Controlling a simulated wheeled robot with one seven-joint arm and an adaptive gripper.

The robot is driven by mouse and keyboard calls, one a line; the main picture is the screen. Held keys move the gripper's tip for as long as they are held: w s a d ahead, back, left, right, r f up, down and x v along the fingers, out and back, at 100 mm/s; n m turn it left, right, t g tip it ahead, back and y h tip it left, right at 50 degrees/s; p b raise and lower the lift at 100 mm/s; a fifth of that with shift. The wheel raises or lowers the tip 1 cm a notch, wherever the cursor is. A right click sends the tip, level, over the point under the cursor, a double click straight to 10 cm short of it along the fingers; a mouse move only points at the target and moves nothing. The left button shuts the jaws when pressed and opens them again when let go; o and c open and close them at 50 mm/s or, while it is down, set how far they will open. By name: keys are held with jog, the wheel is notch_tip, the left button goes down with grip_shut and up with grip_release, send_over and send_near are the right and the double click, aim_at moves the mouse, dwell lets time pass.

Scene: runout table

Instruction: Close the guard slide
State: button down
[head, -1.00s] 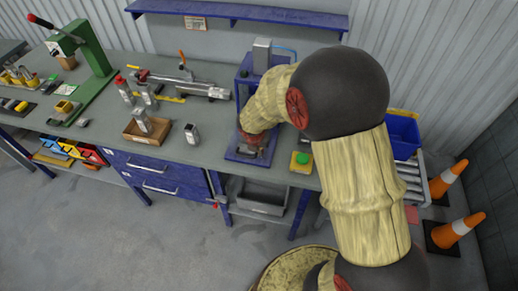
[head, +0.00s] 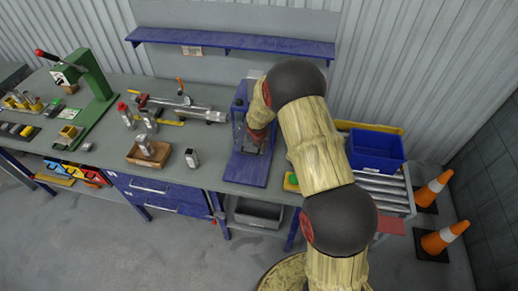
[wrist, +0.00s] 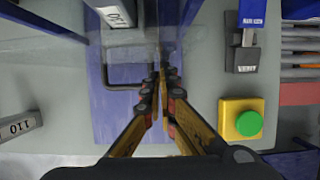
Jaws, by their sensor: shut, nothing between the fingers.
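The guard fixture has a blue base plate (head: 248,170) on the bench, with a blue upright frame behind it. In the wrist view, a clear panel, seemingly the guard slide, shows faintly over the blue plate (wrist: 115,125). A dark bent bar, likely its handle (wrist: 108,76), lies left of my fingers. My gripper (wrist: 161,72) is shut and empty, pointing down over the plate beside the bar; I cannot tell whether it touches. In the head view my gripper (head: 257,138) is inside the fixture's front area, and my arm partly hides the guard.
A yellow box with a green button (wrist: 249,123) stands right of the fixture. A grey block (head: 191,158) and a wooden tray (head: 138,157) stand to its left. A blue bin (head: 376,151) and orange cones (head: 445,237) are at the right. The bench's front edge is close.

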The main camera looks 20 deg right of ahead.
jog(key=shift+w+d+p, duration=0.6)
jog(key=shift+w+p, duration=0.15)
jog(key=shift+w, duration=0.1)
jog(key=shift+w+d+p, duration=0.6)
jog(key=shift+w+p, duration=0.1)
jog(key=shift+w, duration=0.1)
jog(key=shift+r, duration=0.1)
jog(key=shift+w, duration=0.1)
